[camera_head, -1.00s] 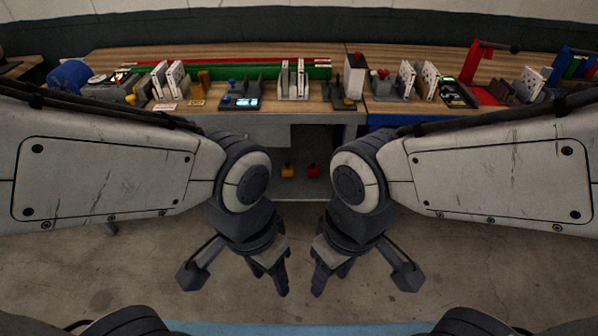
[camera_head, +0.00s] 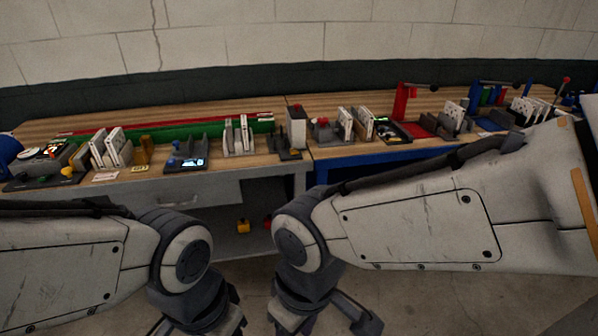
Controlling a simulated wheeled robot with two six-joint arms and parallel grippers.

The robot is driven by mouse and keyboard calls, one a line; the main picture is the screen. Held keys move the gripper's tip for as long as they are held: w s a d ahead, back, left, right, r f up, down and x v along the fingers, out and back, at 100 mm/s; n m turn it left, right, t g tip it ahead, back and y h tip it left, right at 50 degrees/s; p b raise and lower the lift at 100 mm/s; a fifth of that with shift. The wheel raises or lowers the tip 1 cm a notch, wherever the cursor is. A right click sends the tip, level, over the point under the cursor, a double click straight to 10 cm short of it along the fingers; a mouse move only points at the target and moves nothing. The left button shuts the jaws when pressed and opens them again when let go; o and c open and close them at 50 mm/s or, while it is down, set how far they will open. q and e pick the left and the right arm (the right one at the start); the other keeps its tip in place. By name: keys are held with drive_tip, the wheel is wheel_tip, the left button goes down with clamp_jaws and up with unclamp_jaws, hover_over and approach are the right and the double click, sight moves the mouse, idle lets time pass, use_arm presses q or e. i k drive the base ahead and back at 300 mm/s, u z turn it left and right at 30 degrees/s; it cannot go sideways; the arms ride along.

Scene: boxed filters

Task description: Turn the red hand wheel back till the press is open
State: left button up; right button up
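A red upright frame (camera_head: 401,103) with a dark bar at its top stands on the bench, right of centre. A small red part (camera_head: 322,122) sits on a grey block to its left; it is too small to tell whether it is the hand wheel. Whether the press is open or closed cannot be told. My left gripper (camera_head: 212,326) and my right gripper (camera_head: 303,324) hang low in front of the bench, well away from both. Their fingertips are cut off by the bottom edge, so their opening is hidden.
The long wooden bench (camera_head: 210,113) holds several racks of white boxed filters (camera_head: 111,147). A blue frame (camera_head: 489,95) stands farther right. A yellow block (camera_head: 243,225) lies on the shelf below the bench. Bare concrete floor (camera_head: 245,280) lies in front.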

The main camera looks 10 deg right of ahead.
sight(323, 121)
drive_tip(key=u, duration=0.1)
drive_tip(key=k, duration=0.45)
drive_tip(key=z, duration=1.25)
drive_tip(key=i, duration=1.6)
drive_tip(key=u, duration=0.8)
drive_tip(key=i, duration=0.8)
drive_tip(key=u, duration=0.9)
